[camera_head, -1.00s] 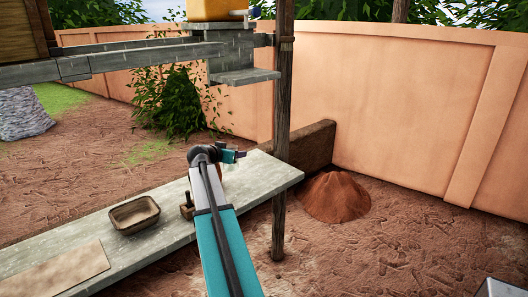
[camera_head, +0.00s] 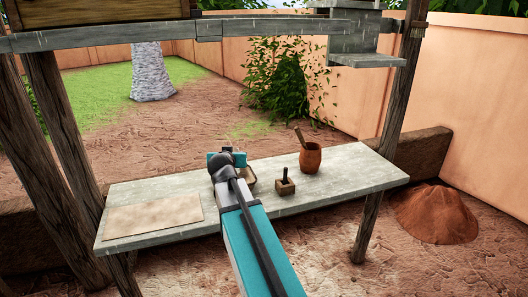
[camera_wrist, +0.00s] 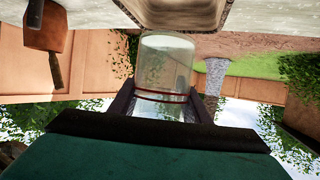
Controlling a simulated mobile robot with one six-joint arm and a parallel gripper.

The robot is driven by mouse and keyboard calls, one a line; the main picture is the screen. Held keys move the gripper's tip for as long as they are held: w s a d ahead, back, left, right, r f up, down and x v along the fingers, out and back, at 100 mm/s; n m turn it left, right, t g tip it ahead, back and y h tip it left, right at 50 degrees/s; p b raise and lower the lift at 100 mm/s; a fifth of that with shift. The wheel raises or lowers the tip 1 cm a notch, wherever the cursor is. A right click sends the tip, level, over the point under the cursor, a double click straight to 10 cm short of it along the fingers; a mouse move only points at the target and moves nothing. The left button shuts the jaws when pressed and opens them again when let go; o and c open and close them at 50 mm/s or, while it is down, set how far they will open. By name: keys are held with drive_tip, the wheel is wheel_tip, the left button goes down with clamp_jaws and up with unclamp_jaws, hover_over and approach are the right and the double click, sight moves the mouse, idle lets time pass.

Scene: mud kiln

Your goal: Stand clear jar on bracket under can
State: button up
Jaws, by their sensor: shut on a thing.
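The clear jar (camera_wrist: 165,65) is in the wrist view, which is upside down. My gripper (camera_wrist: 163,98) is shut on it, with a dark finger on each side and a thin reddish band around the jar. In the head view my gripper (camera_head: 222,160) is over the bench beside the tray, and the jar cannot be made out there. The grey bracket (camera_head: 366,60) hangs below the upper beam at the top right, with its lower ledge bare. The can is out of view now.
The bench (camera_head: 330,185) holds a flat board (camera_head: 153,216), a tray (camera_head: 252,183) partly behind my arm, a small block with a peg (camera_head: 285,187) and a clay pot with a stick (camera_head: 311,158). A post (camera_head: 385,150) stands at the right. The upper beam (camera_head: 110,38) crosses above.

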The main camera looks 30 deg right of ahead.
drive_tip(key=a+r+n+t+y+b, duration=0.1)
drive_tip(key=a+n+y, duration=0.6)
drive_tip(key=a, duration=1.1)
drive_tip(key=shift+w+a+r+t+y, duration=0.2)
drive_tip(key=shift+a+r+t+y, duration=0.15)
drive_tip(key=shift+r+t, duration=0.4)
